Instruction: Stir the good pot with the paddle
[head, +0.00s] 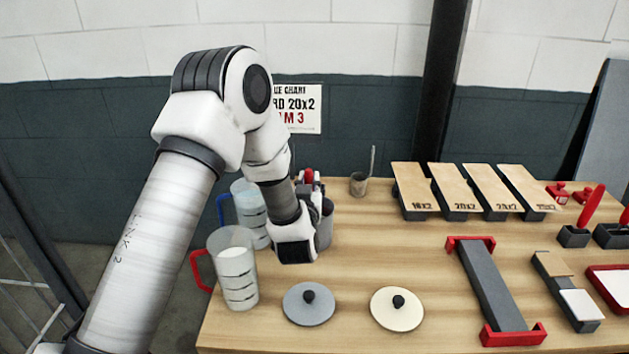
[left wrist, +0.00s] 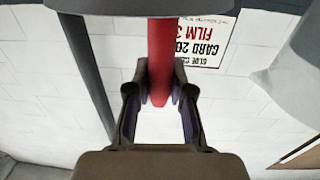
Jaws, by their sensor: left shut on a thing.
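My left gripper (left wrist: 160,88) is shut on a red rod-like handle (left wrist: 160,55), which looks like the paddle's. The handle stands roughly upright between the fingers in the left wrist view. In the head view a bit of red (head: 308,175) shows past my wrist, which mostly hides the gripper and whatever the paddle stands in. A clear jug with a red handle (head: 236,272) and white contents stands left of my wrist. A blue-handled jug (head: 248,207) stands behind it. I cannot tell which vessel is the good pot. My right gripper is out of view.
A grey lid (head: 309,309) and a cream lid (head: 397,317) lie in front. A small cup with a thin stick (head: 358,187) stands behind. Several labelled boards (head: 460,185) and a grey, red-ended fixture (head: 492,285) are right. The middle tabletop is clear.

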